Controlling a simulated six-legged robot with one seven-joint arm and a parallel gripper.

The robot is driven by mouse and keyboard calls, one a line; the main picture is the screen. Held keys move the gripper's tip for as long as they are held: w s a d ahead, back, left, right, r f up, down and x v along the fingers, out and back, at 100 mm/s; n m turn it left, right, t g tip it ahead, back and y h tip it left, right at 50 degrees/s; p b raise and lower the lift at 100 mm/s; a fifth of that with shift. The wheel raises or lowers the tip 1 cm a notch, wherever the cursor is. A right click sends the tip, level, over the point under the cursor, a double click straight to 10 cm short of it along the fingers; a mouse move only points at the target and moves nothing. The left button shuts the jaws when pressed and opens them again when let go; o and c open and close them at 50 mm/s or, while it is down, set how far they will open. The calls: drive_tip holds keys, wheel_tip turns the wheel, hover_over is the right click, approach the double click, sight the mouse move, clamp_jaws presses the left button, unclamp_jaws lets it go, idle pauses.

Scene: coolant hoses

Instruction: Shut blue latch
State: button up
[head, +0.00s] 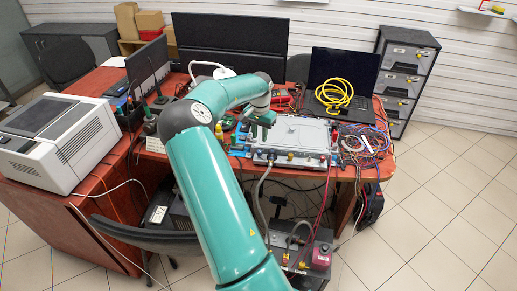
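A flat grey metal unit (303,131) lies on the red-brown desk, right of my gripper. Small fittings line its front edge, and a grey hose (262,185) hangs from there toward the floor. Small blue parts show at its left and front edges, but I cannot make out which is the blue latch or whether it is open. My arm reaches over the desk. My gripper (262,123) points down at the unit's left edge. It is too small to tell whether its fingers are open or touch anything.
A laptop (340,75) with a coiled yellow cable (334,95) stands behind the unit. Tangled cables (365,143) lie to its right. A white printer-like machine (58,143) stands at left. A dark box (305,255) stands in front below the desk. Tiled floor at right is clear.

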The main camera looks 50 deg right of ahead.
sight(259, 151)
wheel_tip(259, 151, down, 8)
drive_tip(key=shift+w+r, duration=0.1)
drive_tip(key=shift+r, duration=0.05)
